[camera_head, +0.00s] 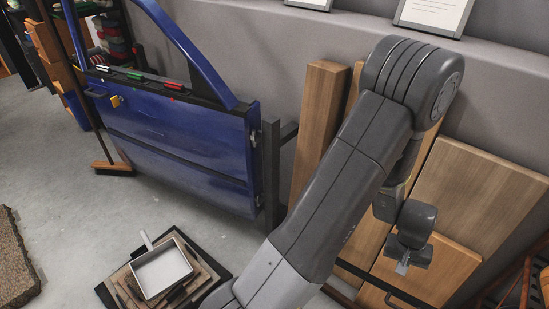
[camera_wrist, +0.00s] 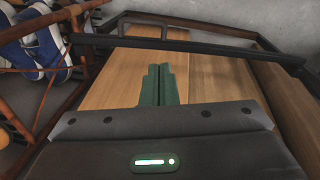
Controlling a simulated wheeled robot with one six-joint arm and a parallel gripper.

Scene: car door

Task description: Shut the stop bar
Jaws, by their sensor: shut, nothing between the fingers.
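The stop bar, a long dark bar, crosses in front of upright wooden boards. In the wrist view the bar (camera_wrist: 200,47) spans the upper part of the picture, with a raised dark handle (camera_wrist: 185,21) along it. In the head view part of the bar (camera_head: 352,270) shows at the lower right; my arm hides some of it. I cannot tell whether its end is latched. My gripper (camera_head: 402,268) is shut and empty, in front of the boards. Its green fingers (camera_wrist: 160,84) are together in the wrist view, apart from the bar in the picture.
Wooden boards (camera_head: 480,205) lean against the grey wall. A rusty frame (camera_wrist: 80,75) stands at the left of the wrist view. A blue car door (camera_head: 180,140) hangs beside a dark post (camera_head: 271,175). A metal tray (camera_head: 161,270) sits low.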

